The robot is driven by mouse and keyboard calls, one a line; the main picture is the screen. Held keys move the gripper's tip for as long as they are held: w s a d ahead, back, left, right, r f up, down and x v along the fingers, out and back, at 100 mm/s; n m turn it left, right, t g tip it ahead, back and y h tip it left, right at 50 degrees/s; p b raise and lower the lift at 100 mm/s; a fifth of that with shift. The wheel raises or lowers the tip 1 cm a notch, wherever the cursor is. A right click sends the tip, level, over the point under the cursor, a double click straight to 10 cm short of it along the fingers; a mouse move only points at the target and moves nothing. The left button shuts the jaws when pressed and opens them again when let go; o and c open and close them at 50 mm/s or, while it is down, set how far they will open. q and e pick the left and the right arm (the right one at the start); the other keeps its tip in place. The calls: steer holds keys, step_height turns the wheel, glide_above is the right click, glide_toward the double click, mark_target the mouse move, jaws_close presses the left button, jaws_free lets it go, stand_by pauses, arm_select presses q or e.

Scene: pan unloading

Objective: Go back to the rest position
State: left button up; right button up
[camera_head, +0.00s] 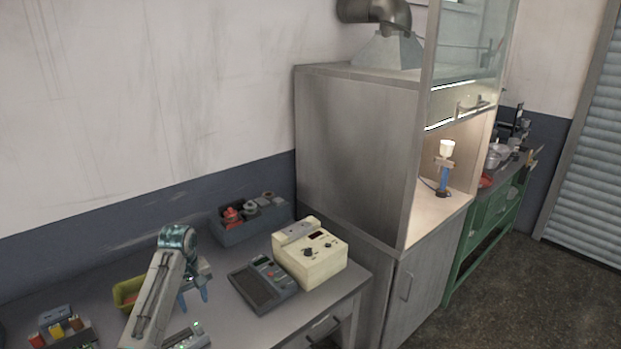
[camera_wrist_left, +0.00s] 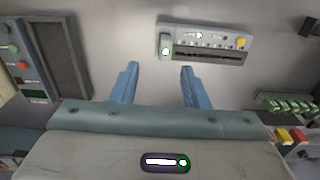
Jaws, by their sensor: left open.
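My left gripper (camera_head: 194,294) is above the grey worktop (camera_head: 225,322), with its blue fingers pointing down. In the left wrist view the two blue fingers (camera_wrist_left: 158,72) are spread apart with nothing between them, and bare worktop shows in the gap. My left arm comes in from the bottom left and hides part of the worktop. My right gripper is in neither view.
A dark keypad device (camera_head: 264,284) and a cream instrument (camera_head: 309,254) stand right of the gripper. A grey bin (camera_head: 262,229) is behind; a yellow-green tray (camera_head: 124,293) is left. A low panel (camera_wrist_left: 206,42) lies near the fingers. A tall cabinet (camera_head: 350,150) stands beyond.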

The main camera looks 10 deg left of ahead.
arm_select(q)
steer(key=s+d+f+m+t, duration=0.1)
steer(key=s+d+f+m, duration=0.3)
steer(key=s, duration=0.5)
steer(key=s+d+f+m, duration=0.25)
steer(key=s+f, duration=0.35)
steer(key=s, duration=0.3)
steer(key=s+d+r+m+t, duration=0.1)
steer(key=s+d+r+m, duration=0.15)
steer(key=s, duration=0.75)
steer(key=s+d+r+m+t, duration=0.1)
steer(key=s+d+t, duration=0.15)
steer(key=s, duration=0.65)
step_height(320, 180, down, 38)
steer(key=a+g+b, duration=0.2)
steer(key=b, duration=0.6)
steer(key=s+f+b, duration=0.3)
steer(key=s+f, duration=0.6)
steer(key=f, duration=0.3)
steer(key=s+a+f+g+b, duration=0.1)
steer(key=s+f+b, duration=0.2)
steer(key=s+f, duration=0.7)
step_height(320, 180, down, 4)
steer(key=shift+s+a+r+y, duration=0.15)
steer(key=shift+r+y, duration=0.05)
steer(key=shift+y, duration=0.1)
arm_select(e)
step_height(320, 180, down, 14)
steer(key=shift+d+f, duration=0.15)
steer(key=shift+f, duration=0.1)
